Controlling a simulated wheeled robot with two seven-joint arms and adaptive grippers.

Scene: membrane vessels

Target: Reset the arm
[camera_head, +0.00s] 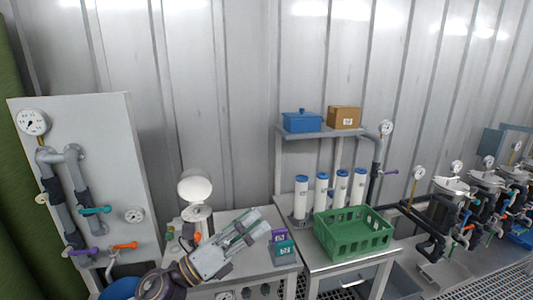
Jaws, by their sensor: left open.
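My left arm comes in from the bottom left, and my left gripper (263,227) is above the grey bench (226,279). Its two fingers are apart and point to the upper right. I see nothing between the fingers. The fingertips are above and left of a small purple and teal pair of boxes (284,247) on the bench. My right gripper is not in view.
A green crate (352,249) stands on the table to the right, with several white cylinders (301,199) behind it. A white open-lidded device (196,190) stands behind my arm. A gauge panel (110,165) is at left, membrane vessels (447,207) at right.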

